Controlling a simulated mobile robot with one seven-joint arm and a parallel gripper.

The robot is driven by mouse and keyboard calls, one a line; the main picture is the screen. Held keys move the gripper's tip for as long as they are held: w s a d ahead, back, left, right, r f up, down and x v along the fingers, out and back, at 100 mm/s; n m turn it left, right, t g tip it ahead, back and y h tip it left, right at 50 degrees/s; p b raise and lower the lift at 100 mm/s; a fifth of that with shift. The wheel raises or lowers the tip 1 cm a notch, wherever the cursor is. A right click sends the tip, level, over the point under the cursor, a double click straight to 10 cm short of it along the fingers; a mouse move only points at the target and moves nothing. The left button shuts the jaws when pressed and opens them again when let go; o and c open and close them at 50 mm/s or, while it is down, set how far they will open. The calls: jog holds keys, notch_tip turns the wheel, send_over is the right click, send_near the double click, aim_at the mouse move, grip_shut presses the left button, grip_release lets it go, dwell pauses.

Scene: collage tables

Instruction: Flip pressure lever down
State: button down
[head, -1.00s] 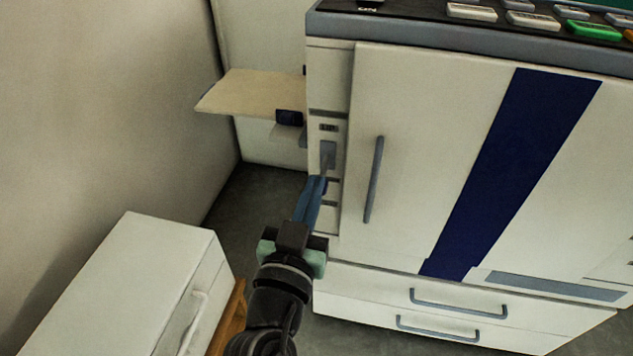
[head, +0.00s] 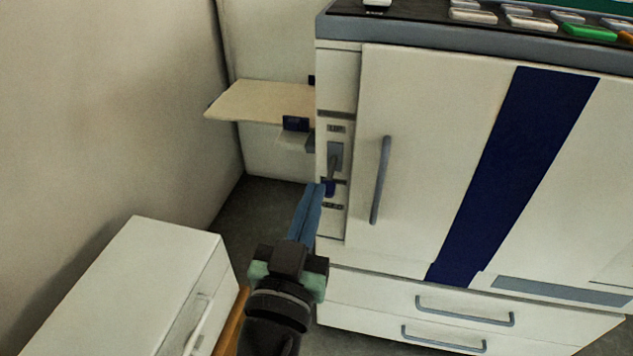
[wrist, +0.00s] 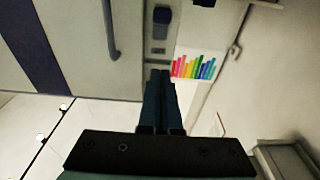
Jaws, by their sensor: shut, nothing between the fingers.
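The pressure lever (head: 333,165) is on the narrow panel left of the machine's tall door. Its grey arm hangs down from a grey plate and ends in a dark blue knob (head: 329,188). My gripper (head: 315,186) has long blue fingers, closed together and empty. Their tips are just left of the knob in the head view; I cannot tell if they touch. In the wrist view my gripper (wrist: 160,73) points at the panel, with the dark blue knob (wrist: 162,15) beyond the fingertips.
A door handle (head: 380,180) stands just right of the lever. A beige shelf (head: 262,101) juts out left of the machine. A white cabinet (head: 135,285) stands at lower left. Drawers with handles (head: 464,311) are below the door. Colourful bars (wrist: 195,67) show in the wrist view.

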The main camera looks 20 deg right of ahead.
jog(key=r+v, duration=0.1)
jog(key=v, duration=0.5)
jog(key=shift+f, duration=0.5)
jog(key=shift+s+a, duration=0.1)
jog(key=shift+s, duration=0.05)
jog(key=w+a+r+n+t+y+p, duration=0.1)
jog(key=w+a+r+t+y+p, duration=0.15)
jog(key=r, duration=0.95)
jog(key=w+a+r+n+t+y+p, duration=0.1)
jog(key=w+r+t+y, duration=0.15)
jog(key=r, duration=0.95)
jog(key=s+a+r+n+t+y+p, duration=0.1)
jog(key=s+a+r+n+t+y, duration=0.15)
jog(key=r, duration=0.55)
jog(key=s+a+r+n+t+y+p, duration=0.1)
jog(key=s+a+r+n+t+y, duration=0.2)
jog(key=r, duration=0.6)
notch_tip(320, 180, up, 38)
jog(key=s+p, duration=0.1)
jog(key=p, duration=3.6)
jog(key=shift+s+d+f+m+t, duration=0.2)
jog(key=shift+m+t, duration=0.15)
